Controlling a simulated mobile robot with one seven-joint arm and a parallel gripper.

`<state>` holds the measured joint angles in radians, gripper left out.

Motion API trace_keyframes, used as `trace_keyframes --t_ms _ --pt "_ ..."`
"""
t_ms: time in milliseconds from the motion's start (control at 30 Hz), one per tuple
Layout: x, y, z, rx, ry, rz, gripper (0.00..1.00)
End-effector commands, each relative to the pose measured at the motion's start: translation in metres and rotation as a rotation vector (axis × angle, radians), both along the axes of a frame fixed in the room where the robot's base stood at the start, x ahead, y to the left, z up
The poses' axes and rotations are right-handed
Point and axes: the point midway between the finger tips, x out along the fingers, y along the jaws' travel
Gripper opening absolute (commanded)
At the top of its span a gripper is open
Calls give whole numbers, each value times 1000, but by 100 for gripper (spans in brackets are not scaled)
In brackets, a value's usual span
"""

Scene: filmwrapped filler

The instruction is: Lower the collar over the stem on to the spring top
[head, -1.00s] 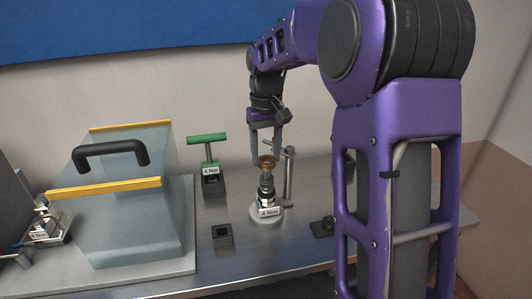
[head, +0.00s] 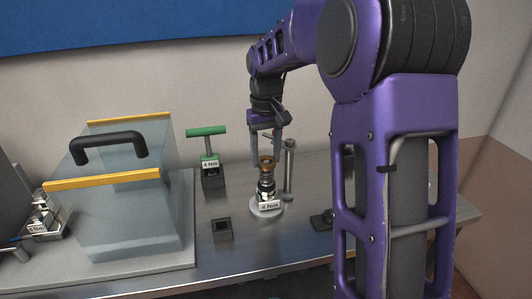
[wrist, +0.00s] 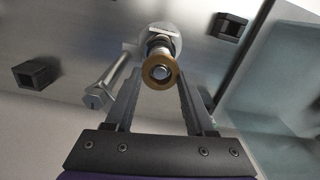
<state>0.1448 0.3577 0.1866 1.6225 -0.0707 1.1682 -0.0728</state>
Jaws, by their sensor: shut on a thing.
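The brass-coloured collar (head: 266,163) is between the fingertips of my gripper (head: 266,157), above the shiny valve body (head: 266,191) on its round base. In the wrist view the collar (wrist: 173,80) shows as a ring between my gripper's fingers (wrist: 155,75), which are shut on it. The stem's pale end (wrist: 160,72) shows inside the ring, so the collar appears to be around the stem. The spring is mostly hidden under the collar; I cannot tell whether the collar touches its top.
A grey upright post (head: 289,170) stands close right of the valve. A green T-handle tool (head: 207,132) stands behind left, and a small dark square socket (head: 222,229) sits in front left. A clear cover with a black handle (head: 108,144) fills the left.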

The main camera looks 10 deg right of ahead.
Motion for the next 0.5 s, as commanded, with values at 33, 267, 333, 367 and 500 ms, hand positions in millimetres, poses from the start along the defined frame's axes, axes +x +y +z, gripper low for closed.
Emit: trace_keyframes --t_ms 33,267,333,367,500 --pt "0 0 -2 0 0 0 0" --pt "0 0 -8 0 -1 0 0" --pt "0 0 -8 0 -1 0 57" --pt "0 0 -8 0 -1 0 62" --pt "0 0 -8 0 -1 0 87"
